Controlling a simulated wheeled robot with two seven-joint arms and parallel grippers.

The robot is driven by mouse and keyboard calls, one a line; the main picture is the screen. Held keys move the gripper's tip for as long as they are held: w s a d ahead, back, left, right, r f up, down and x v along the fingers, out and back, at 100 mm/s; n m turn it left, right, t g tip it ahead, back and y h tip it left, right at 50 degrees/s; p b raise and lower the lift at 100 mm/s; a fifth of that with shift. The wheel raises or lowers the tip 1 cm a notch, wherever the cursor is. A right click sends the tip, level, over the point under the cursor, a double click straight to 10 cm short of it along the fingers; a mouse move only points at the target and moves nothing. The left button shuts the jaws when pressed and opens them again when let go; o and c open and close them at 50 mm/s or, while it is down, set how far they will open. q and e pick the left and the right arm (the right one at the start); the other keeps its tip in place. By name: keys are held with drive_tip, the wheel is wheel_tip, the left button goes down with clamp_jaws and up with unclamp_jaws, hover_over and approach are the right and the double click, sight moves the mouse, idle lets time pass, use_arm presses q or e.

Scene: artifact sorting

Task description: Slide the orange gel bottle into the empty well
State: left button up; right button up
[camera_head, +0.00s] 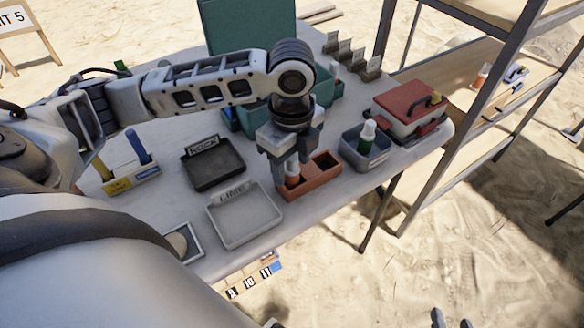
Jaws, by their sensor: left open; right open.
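The orange gel bottle (292,177), with a pale top, stands upright at the left part of a reddish-brown two-well box (312,187). It appears to be in the left well; its base is hidden by the box wall. The right well (324,165) looks empty. My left gripper (292,161) points down over the box, open, with its fingers around or close beside the bottle's top; contact cannot be told. My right gripper (452,320) is open and empty at the bottom edge, low over the sand and away from the table.
A grey-blue bin (352,150) with a green, white-topped bottle (367,138) stands right of the box. A red-lidded case (405,103) is behind it. A dark tray (213,175) and a pale tray (243,230) lie left. A metal shelf (440,140) stands right of the table.

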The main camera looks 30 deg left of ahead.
use_arm(q)
drive_tip(key=shift+f, duration=0.25)
drive_tip(key=c, duration=1.1)
drive_tip(key=shift+r, duration=0.1)
